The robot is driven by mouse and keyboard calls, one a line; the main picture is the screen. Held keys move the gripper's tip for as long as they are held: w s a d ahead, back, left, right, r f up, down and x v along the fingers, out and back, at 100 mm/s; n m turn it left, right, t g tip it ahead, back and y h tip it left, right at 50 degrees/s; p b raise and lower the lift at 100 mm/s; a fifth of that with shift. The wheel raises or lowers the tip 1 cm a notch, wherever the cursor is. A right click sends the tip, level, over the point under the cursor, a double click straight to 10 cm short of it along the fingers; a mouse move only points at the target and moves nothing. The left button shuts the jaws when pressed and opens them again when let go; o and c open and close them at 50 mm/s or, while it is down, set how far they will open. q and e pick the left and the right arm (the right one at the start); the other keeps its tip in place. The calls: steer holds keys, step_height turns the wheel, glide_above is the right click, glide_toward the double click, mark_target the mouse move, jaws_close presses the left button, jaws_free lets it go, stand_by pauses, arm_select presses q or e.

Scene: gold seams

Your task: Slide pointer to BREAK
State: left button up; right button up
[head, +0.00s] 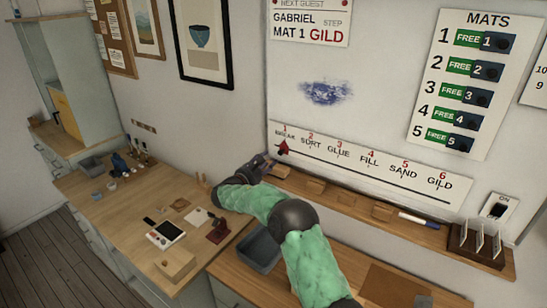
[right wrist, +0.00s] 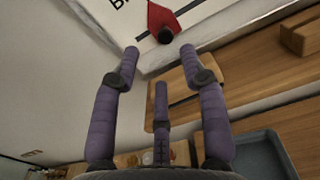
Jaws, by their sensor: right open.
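The red pointer (head: 283,147) with a dark round knob sits at the left end of the step strip (head: 370,168), just below the word BREAK. In the right wrist view, the pointer (right wrist: 163,18) shows at the top with its black knob ahead of the fingertips. My right gripper (head: 267,164) is just below and left of the pointer in the head view. In the wrist view, the right gripper (right wrist: 160,54) has its fingers spread, with nothing between them, apart from the knob. My left gripper is not in view.
A wooden ledge (head: 340,198) with several small wooden blocks and a marker (head: 418,219) runs below the whiteboard. A grey tray (head: 259,250) lies under my right arm. The left worktop (head: 110,218) holds small tools and containers. A card rack (head: 478,244) stands at right.

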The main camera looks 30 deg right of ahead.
steer(key=v, duration=0.4)
steer(key=shift+a, duration=0.25)
stand_by(0.3)
